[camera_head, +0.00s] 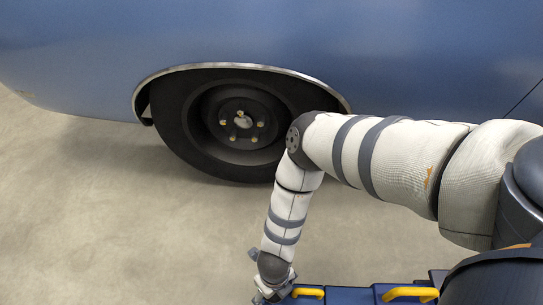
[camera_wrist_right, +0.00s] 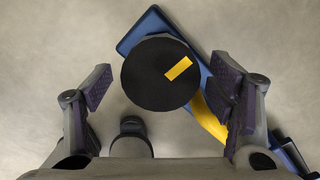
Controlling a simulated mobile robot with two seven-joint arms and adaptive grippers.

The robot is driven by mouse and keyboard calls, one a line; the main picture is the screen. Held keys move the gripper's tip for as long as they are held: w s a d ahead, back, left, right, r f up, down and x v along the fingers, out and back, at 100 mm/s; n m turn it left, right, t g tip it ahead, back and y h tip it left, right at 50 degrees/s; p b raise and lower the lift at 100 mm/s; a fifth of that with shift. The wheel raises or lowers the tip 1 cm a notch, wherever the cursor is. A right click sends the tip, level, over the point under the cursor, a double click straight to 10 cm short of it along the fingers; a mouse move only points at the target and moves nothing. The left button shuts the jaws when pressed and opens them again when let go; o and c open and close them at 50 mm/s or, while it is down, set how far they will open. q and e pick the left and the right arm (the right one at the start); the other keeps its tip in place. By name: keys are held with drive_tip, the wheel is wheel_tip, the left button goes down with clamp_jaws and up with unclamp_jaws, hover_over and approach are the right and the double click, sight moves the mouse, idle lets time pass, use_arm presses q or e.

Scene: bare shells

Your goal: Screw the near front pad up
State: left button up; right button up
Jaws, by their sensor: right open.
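A round black pad (camera_wrist_right: 160,76) with a yellow mark (camera_wrist_right: 179,68) faces the right wrist camera. It sits over a blue arm (camera_wrist_right: 147,28) with a yellow part (camera_wrist_right: 205,118) beside it. My right gripper (camera_wrist_right: 165,86) is open, one finger on each side of the pad, with a gap at the left; I cannot tell if the right finger touches. In the head view my right gripper (camera_head: 271,288) points down at the bottom edge, and the pad is hidden there. My left gripper is not in view.
A blue car (camera_head: 420,50) stands across the back, with a dark wheel (camera_head: 240,120) in its arch. Blue parts with yellow handles (camera_head: 410,292) lie along the bottom right. The concrete floor (camera_head: 110,220) at left is clear.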

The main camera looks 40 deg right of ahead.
drive_tip(key=shift+f, duration=0.2)
drive_tip(key=c, duration=1.1)
drive_tip(key=shift+c, duration=0.2)
